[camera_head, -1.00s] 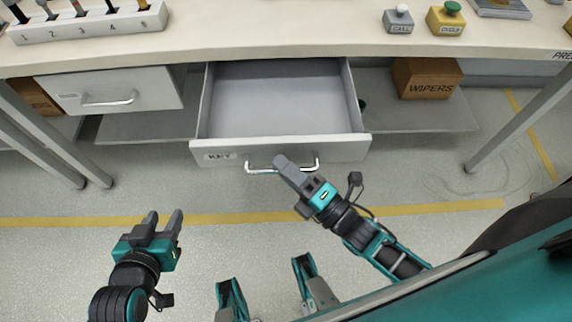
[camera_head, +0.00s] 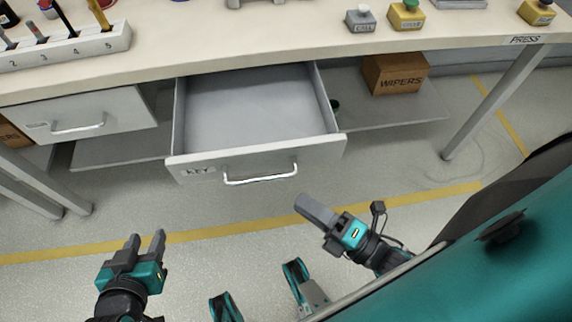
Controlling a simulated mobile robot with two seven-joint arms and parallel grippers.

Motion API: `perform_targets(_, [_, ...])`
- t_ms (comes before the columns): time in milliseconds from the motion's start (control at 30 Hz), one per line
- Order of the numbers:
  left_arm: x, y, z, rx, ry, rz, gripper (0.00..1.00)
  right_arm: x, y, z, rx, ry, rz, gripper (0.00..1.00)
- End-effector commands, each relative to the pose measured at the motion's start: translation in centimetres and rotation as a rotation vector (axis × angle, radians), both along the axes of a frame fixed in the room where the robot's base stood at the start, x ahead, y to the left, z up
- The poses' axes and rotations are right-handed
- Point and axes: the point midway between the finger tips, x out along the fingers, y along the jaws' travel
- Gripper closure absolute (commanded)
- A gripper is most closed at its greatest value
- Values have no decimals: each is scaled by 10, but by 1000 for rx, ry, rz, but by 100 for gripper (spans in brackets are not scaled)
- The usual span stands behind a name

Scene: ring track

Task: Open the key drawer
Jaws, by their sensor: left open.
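The key drawer (camera_head: 325,149) is pulled well out from under the workbench, and its inside looks empty. Its grey front carries a KEY label (camera_head: 198,171) and a silver bar handle (camera_head: 260,178). My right gripper (camera_head: 306,203) is apart from the handle, a little below and to the right of it in the view. Its fingers overlap from this angle, so I cannot tell whether it is open or shut. My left gripper (camera_head: 146,243) is open and empty over the floor at the lower left, away from the drawer.
Another drawer (camera_head: 110,110) to the left is closed. A WIPERS box (camera_head: 395,73) stands on the lower shelf at right. Bench legs (camera_head: 482,105) flank the drawers. A numbered tool rack (camera_head: 70,48) and button boxes (camera_head: 361,19) are on the bench top.

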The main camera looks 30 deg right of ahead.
Motion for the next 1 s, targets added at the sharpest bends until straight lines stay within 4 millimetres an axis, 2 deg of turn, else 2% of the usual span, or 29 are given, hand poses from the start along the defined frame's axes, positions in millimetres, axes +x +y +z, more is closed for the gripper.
perform_targets(100, [1, 1, -1, 3, -2, -1, 57, -14, -8, -3, 0, 2, 0, 64])
perform_targets(233, [2, 1, 0, 3, -4, -1, 57, -21, -12, -3, 0, 1, 0, 64])
perform_targets(1000, [0, 1, -1, 2, 2, 0, 57, -21, -12, -4, 0, 1, 0, 64])
